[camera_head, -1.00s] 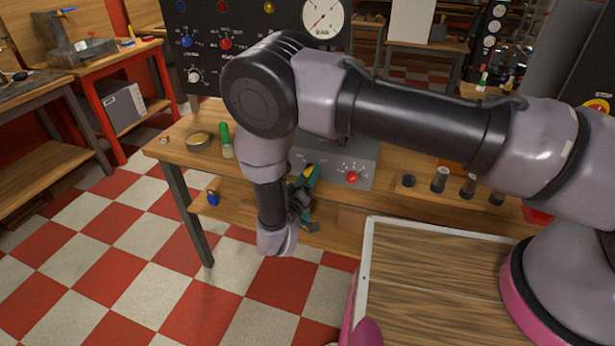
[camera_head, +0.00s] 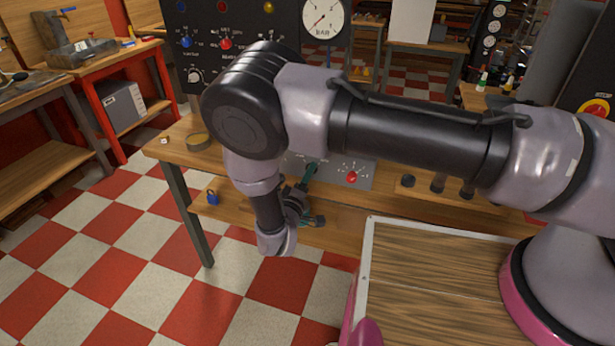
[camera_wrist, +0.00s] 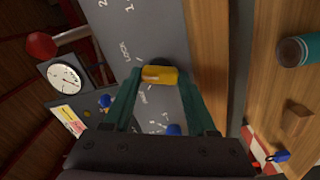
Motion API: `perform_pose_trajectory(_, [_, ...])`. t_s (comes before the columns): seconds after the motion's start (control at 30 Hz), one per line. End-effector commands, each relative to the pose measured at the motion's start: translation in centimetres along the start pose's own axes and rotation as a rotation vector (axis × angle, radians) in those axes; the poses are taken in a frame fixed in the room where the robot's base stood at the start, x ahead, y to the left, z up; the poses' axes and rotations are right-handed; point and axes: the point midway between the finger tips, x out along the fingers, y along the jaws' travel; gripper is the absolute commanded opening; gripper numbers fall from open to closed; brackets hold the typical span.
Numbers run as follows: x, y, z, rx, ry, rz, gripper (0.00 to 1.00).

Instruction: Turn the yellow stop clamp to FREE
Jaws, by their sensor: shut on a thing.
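The yellow stop clamp (camera_wrist: 159,75) is a small block with a pale mark, on the grey panel (camera_wrist: 140,22) in the wrist view. My gripper (camera_wrist: 160,80) has one teal finger on each side of it and is shut on it. The lettering LOCK shows at its upper left, and what looks like FREE shows just below it. The clamp's exact setting is hard to read. In the head view my gripper (camera_head: 311,170) reaches the front of the grey control box (camera_head: 362,160); the clamp is hidden there.
A red knob (camera_head: 351,178) sits on the panel right of my gripper. Black cylinders (camera_head: 438,183) stand on the wooden bench farther right. A blue padlock (camera_head: 212,197) is on the lower shelf. A gauge (camera_wrist: 63,78) and a blue knob (camera_wrist: 173,130) show in the wrist view.

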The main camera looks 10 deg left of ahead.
Motion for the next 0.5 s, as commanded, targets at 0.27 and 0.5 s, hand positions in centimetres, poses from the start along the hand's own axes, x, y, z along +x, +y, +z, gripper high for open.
perform_pose_trajectory(0.27, [-0.15, -0.09, -0.01, -0.266, 0.002, -0.002, 0.02])
perform_pose_trajectory(0.5, [-0.12, -0.09, 0.03, -0.494, 0.001, -0.002, 0.02])
